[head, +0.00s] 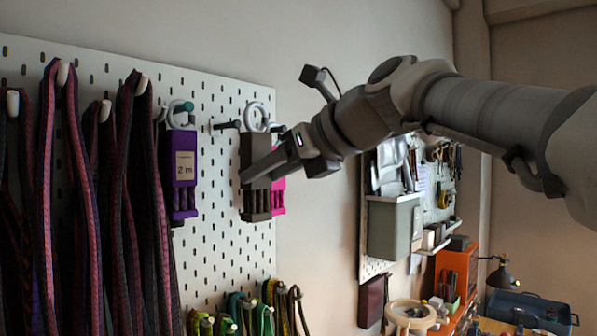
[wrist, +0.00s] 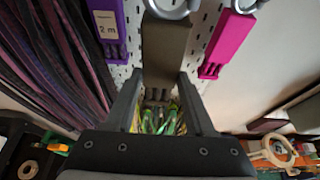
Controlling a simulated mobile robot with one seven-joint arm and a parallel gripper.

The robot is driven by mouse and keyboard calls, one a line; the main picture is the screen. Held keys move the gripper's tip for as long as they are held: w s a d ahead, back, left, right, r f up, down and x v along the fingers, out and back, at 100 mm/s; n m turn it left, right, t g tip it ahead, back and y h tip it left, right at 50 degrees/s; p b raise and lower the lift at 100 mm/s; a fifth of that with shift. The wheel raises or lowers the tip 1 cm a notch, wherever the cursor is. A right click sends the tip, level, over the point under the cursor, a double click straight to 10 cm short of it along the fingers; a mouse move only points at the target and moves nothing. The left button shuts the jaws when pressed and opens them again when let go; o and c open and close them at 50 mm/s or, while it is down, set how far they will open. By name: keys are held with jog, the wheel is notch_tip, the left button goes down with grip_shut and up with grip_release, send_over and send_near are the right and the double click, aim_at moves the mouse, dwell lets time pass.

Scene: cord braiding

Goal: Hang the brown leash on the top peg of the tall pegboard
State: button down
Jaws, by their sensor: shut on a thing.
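The brown leash (head: 257,205) is a flat, dark brown bundle with slots at its lower end. It hangs upright in front of the white pegboard (head: 218,262), between a purple bundle and a pink one. A pale ring (head: 255,113) shows above it; I cannot tell whether that ring is on a peg. My gripper (head: 246,179) reaches in from the right, across the middle of the leash. In the wrist view the leash (wrist: 165,50) runs between the two fingers, which are shut on it. The top peg cannot be told apart for certain.
The purple bundle (head: 180,168) hangs left of the leash, and the pink bundle (head: 278,196) close on its right. Long dark-and-pink cords (head: 75,180) fill the board's left side. Green cords (head: 240,310) hang below. A grey bin (head: 393,228) stands out from the wall at the right.

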jog(key=r+p+x, duration=0.1)
jog(key=x, duration=0.7)
jog(key=shift+w+a+r, duration=0.15)
jog(key=shift+a+r, duration=0.1)
jog(key=shift+r, duration=0.15)
dwell(0.3)
jog(key=shift+f, duration=0.1)
dwell(0.5)
jog(key=shift+c, duration=0.9)
grip_release()
